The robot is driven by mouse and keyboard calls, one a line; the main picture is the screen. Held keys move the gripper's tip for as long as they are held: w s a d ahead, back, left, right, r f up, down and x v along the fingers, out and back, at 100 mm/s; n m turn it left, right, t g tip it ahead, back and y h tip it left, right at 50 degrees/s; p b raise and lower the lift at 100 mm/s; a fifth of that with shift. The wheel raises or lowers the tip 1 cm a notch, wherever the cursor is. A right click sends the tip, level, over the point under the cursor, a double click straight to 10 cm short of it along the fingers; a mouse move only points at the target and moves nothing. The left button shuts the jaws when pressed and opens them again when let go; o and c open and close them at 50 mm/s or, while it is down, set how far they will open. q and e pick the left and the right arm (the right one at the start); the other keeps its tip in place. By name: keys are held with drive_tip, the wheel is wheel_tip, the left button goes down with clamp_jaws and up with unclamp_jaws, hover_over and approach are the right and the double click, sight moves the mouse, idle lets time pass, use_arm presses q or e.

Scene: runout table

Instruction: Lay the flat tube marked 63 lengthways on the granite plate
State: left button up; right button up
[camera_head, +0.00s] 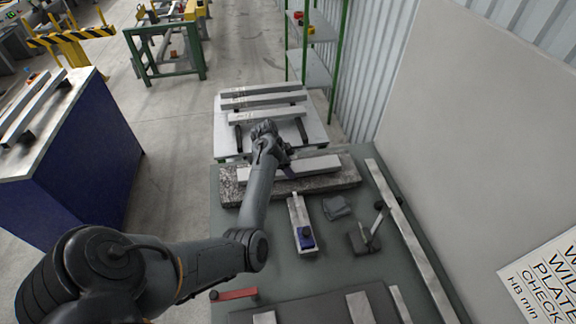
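A pale flat tube (316,167) lies lengthways along the speckled granite plate (345,177); no number on it is readable. I cannot tell whether it rests fully on the plate. My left gripper (286,168) is over the middle of this tube, at or very near it. The wrist and forearm hide part of the tube and plate, and the fingers are too small and dark to show whether they are open or shut. My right gripper is not in view.
Several more pale bars (265,99) lie on a light table (225,148) beyond. On the green bench (285,270) are a vernier-like tool with a blue block (306,238), a dark stand (362,240), a grey block (337,207), a red-handled item (235,294) and a long strip (405,235).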

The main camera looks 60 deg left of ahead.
use_arm(q)
drive_tip(key=shift+f, duration=0.35)
idle(0.5)
drive_tip(key=o, duration=1.5)
drive_tip(key=shift+c, duration=0.2)
drive_tip(key=shift+o, duration=0.5)
drive_tip(key=v, duration=1)
drive_tip(key=shift+r, duration=0.4)
drive_tip(key=shift+s, duration=0.15)
